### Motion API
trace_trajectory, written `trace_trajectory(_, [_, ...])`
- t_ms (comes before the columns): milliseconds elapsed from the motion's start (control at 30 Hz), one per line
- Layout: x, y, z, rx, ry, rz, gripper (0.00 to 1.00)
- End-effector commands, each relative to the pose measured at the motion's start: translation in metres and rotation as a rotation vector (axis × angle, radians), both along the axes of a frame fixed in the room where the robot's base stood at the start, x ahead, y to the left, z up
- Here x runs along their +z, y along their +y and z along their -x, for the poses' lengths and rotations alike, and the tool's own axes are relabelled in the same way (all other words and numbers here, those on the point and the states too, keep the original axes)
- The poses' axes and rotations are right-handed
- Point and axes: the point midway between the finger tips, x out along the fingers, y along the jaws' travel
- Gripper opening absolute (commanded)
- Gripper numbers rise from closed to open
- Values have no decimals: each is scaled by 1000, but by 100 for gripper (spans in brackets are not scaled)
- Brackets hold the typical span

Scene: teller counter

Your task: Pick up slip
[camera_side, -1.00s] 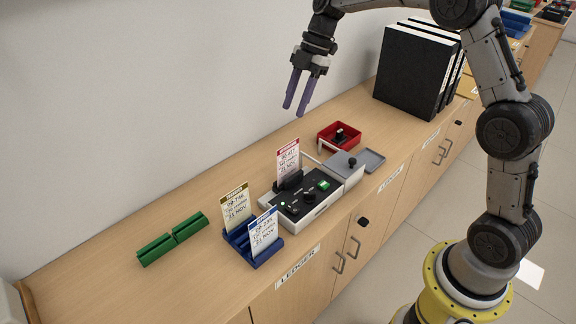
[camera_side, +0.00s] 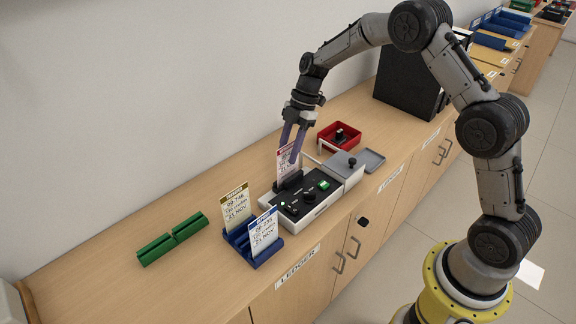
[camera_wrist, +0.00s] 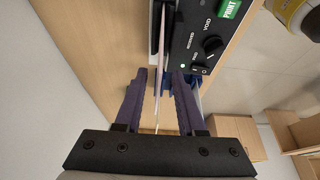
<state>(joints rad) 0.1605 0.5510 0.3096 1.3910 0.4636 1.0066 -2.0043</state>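A white slip with a red header (camera_side: 282,168) stands upright in the black slot of the printing machine (camera_side: 306,205). My gripper (camera_side: 290,152) is over it, with its purple fingers pointing down on either side of the slip's upper part. In the wrist view the slip (camera_wrist: 161,80) shows nearly edge-on between the fingertips, with a gap to each finger. The gripper is open and holds nothing. The fingers hide part of the slip's print in the side view.
A blue holder (camera_side: 251,246) with a yellow-headed slip (camera_side: 236,208) and a blue-headed slip (camera_side: 263,233) stands left of the machine. Green holders (camera_side: 172,239) lie farther left. A red tray (camera_side: 339,136) and black binders (camera_side: 408,82) are behind, to the right.

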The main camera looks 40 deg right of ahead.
Motion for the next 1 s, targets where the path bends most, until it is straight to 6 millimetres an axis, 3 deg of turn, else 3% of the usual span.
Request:
trace_trajectory(233, [-34, 10, -2, 1, 3, -1, 39])
trace_trajectory(567, [-40, 12, -2, 1, 1, 0, 39])
trace_trajectory(800, [-40, 12, -2, 0, 1, 0, 0])
trace_trajectory(1000, [-40, 12, -2, 0, 1, 0, 0])
